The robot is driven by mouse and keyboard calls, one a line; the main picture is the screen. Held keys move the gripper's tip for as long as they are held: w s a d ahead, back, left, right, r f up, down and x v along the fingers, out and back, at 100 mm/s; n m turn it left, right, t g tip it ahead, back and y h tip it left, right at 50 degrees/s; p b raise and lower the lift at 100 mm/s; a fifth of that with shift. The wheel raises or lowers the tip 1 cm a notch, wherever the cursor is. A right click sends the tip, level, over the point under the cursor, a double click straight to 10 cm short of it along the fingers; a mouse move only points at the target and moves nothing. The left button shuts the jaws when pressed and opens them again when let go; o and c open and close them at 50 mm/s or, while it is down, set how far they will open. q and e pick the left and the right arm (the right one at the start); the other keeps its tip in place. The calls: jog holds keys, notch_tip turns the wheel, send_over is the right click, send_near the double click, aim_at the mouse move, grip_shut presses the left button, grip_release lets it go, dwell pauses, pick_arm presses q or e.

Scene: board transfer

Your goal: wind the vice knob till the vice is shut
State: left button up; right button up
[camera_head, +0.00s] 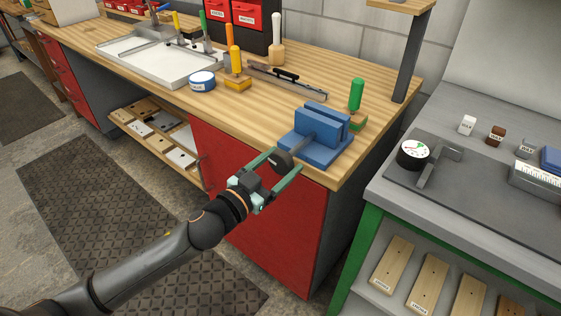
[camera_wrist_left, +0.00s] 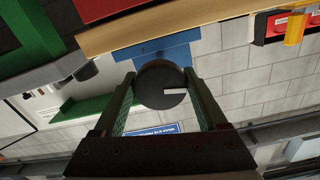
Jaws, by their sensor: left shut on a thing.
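The blue vice (camera_head: 318,138) sits at the front right corner of the wooden workbench. A narrow gap shows between its two jaws in the head view. Its dark round knob (camera_head: 284,161) faces the bench front on a short screw. In the left wrist view the knob (camera_wrist_left: 160,86) shows face-on with a pale radial mark pointing right, and part of the vice (camera_wrist_left: 155,50) shows behind it. My left gripper (camera_head: 281,164) has its green fingers on either side of the knob and is shut on it. My right gripper is in neither view.
A green-handled tool (camera_head: 356,95) stands right behind the vice. A blue tape roll (camera_head: 202,81), a yellow-handled tool (camera_head: 236,66) and a metal tray (camera_head: 150,60) are farther left on the bench.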

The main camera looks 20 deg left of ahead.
pick_arm(q)
jog(key=m+p, duration=0.1)
jog(key=m, duration=0.2)
jog(key=shift+r, duration=0.1)
jog(key=m+p, duration=0.1)
jog(key=m, duration=0.2)
jog(key=shift+a, duration=0.1)
jog(key=m+p, duration=0.1)
jog(key=m, duration=0.2)
jog(key=m+p, duration=0.1)
jog(key=m, duration=0.2)
jog(key=shift+m+p, duration=0.35)
jog(key=shift+m, duration=1.55)
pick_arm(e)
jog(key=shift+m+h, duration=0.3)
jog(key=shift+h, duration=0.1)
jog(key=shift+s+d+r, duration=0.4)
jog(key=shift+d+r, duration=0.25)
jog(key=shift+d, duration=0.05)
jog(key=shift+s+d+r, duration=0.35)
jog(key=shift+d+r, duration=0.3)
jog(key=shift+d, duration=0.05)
pick_arm(q)
jog(key=o, duration=1.3)
